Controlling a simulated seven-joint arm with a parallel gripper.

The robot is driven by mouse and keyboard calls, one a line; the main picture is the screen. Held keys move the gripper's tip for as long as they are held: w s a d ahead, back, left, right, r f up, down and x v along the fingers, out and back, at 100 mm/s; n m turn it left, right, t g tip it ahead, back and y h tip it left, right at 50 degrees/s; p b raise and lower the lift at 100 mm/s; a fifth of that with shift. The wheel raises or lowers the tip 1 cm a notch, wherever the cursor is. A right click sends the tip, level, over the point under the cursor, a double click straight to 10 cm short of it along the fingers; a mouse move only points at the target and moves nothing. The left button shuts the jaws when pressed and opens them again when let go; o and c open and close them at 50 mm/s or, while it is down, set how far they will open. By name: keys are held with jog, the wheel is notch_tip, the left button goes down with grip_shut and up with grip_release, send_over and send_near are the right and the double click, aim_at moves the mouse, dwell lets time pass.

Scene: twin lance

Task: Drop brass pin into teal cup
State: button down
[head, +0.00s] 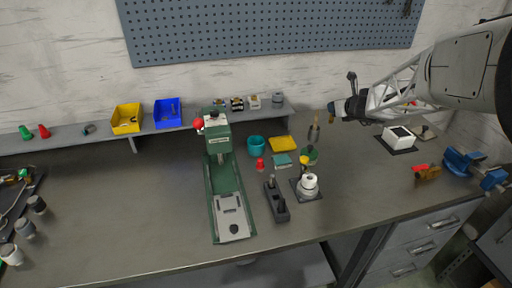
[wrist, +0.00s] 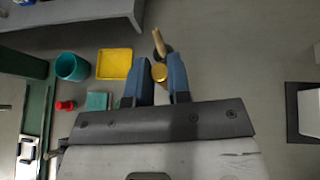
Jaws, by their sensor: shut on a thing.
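The teal cup (head: 256,146) stands upright on the bench, right of the green press, and shows at the upper left of the wrist view (wrist: 72,66). My gripper (head: 333,113) is raised above the bench, well to the right of the cup. In the wrist view my gripper (wrist: 161,82) is shut on the brass pin (wrist: 159,72), whose round gold end shows between the blue fingers. The rest of the pin is largely hidden by the fingers. The inside of the cup is only partly visible.
A yellow tray (head: 284,144) lies right of the cup, with a teal block (head: 283,160) and red piece (head: 260,164) in front. The green press (head: 222,180) stands left. A wooden-handled item (head: 315,127) is below my gripper. A shelf (head: 180,124) runs behind.

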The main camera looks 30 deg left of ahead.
jog(key=s+a+f+n+g+y, duration=0.1)
jog(key=s+a+f+n+g, duration=0.1)
jog(key=s+a, duration=0.5)
jog(key=s+a+f+n+g+y, duration=0.1)
jog(key=s+a+n+g, duration=0.4)
jog(key=a, duration=0.9)
jog(key=s+f, duration=0.1)
jog(key=s, duration=0.2)
jog(key=shift+a+f, duration=0.15)
jog(key=shift+a, duration=0.15)
jog(key=shift+f, duration=0.1)
jog(key=shift+f, duration=2.9)
jog(key=c, duration=1)
grip_release()
jog(key=shift+d, duration=0.1)
